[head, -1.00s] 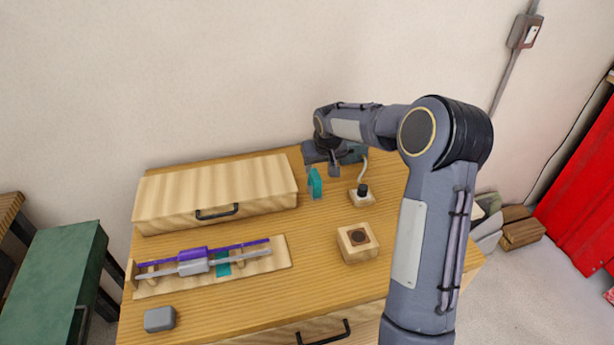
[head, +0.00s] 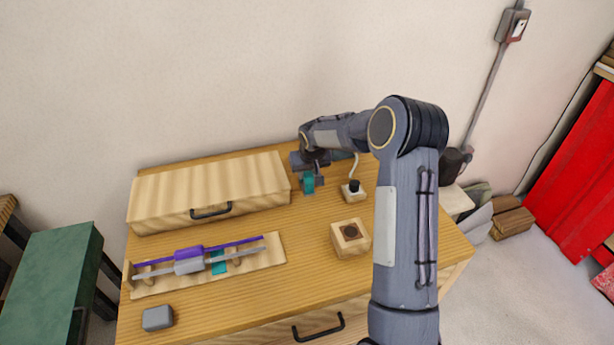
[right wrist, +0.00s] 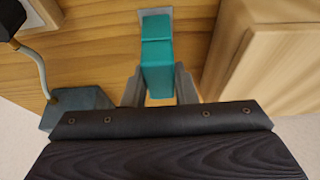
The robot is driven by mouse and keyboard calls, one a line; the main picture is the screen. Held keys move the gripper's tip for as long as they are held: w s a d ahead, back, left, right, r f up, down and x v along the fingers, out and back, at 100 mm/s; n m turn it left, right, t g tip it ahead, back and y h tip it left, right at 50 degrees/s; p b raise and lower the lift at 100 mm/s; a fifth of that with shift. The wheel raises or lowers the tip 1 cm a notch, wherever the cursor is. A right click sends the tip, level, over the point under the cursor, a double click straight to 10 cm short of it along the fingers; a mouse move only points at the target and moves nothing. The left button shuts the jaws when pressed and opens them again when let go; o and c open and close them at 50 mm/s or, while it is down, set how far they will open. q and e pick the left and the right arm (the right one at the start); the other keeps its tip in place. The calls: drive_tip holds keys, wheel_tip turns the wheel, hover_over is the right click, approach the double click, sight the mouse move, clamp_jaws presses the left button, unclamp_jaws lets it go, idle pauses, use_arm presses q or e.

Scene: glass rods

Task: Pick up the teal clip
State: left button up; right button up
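The teal clip (head: 308,183) stands on the wooden table top, just right of the long wooden box. In the right wrist view the teal clip (right wrist: 157,60) lies between the two grey fingers of my right gripper (right wrist: 159,88). The fingers sit close on both sides of it, but I cannot tell whether they press on it. In the head view my right gripper (head: 308,178) is low over the table at the clip and hides part of it. My left gripper is not in view.
The wooden box (head: 160,200) with a dark handle is left of the clip. A small block with a black knob (head: 354,188) and cord is right. A wooden block with a dark round hole (head: 350,238), a rod rack (head: 270,250) with a teal piece and a grey block (head: 158,318) lie nearer.

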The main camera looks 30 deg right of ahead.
drive_tip(key=shift+c, duration=1.1)
drive_tip(key=shift+r, duration=0.1)
drive_tip(key=shift+r, duration=0.45)
wheel_tip(320, 180, up, 2)
drive_tip(key=shift+r+b, duration=0.2)
drive_tip(key=shift+b, duration=0.1)
drive_tip(key=s+a+r+b, duration=0.2)
drive_tip(key=s+r, duration=0.2)
drive_tip(key=s, duration=0.2)
drive_tip(key=s+a+r+b, duration=0.1)
drive_tip(key=s+a+r, duration=0.2)
drive_tip(key=s+r, duration=0.2)
drive_tip(key=shift+s+a+r+b, duration=0.3)
drive_tip(key=shift+s+b, duration=0.1)
drive_tip(key=shift+s, duration=0.6)
